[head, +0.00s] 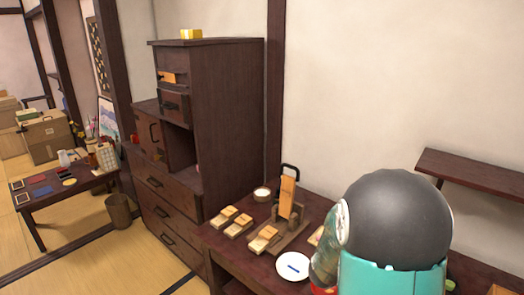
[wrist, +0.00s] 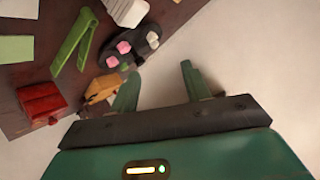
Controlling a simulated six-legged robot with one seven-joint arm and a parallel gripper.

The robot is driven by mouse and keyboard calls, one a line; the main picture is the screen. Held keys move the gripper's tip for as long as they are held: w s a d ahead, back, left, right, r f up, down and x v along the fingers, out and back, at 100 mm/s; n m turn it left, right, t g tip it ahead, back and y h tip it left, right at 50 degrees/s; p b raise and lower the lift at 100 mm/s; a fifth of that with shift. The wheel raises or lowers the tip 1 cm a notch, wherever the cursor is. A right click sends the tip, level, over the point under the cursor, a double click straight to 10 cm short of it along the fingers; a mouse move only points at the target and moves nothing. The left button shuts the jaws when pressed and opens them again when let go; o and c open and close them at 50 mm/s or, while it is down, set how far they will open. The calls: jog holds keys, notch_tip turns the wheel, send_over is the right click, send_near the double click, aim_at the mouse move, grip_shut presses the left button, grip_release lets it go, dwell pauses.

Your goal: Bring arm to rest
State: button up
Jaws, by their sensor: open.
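My arm (head: 392,225), with a dark round joint and teal casing, covers the right part of the head view and hides part of the table behind it. My gripper (wrist: 158,88) shows in the wrist view with its two green fingers spread and nothing between them. Pale floor or wall shows beyond the fingertips. The left finger appears close to a tan-orange object (wrist: 101,88), but I cannot tell whether they touch. The fingers cannot be made out in the head view.
The dark table (head: 228,238) carries wooden blocks (head: 263,239), a wooden stand (head: 287,197) and a white plate (head: 293,266). The wrist view shows a red box (wrist: 40,104), a green forked object (wrist: 73,42) and a dark dish (wrist: 142,52). A wall shelf (head: 470,175) is at right.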

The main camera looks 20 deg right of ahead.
jog(key=w+a+r+n+t+y, duration=0.35)
jog(key=a+r+n, duration=0.2)
jog(key=a, duration=0.45)
jog(key=w+a+r+n+t+y, duration=0.25)
jog(key=a+r+n+y, duration=0.2)
jog(key=a+r, duration=0.4)
jog(key=s+a+r+n+g+y, duration=0.1)
jog(key=s+a+r+n+y, duration=0.3)
jog(key=s+a, duration=0.45)
jog(key=s+a+n+g+h, duration=0.1)
jog(key=s+a+n+g, duration=0.2)
jog(key=s, duration=0.8)
jog(key=shift+a+r+n, duration=0.3)
jog(key=shift+r+n, duration=0.1)
jog(key=shift+n, duration=0.8)
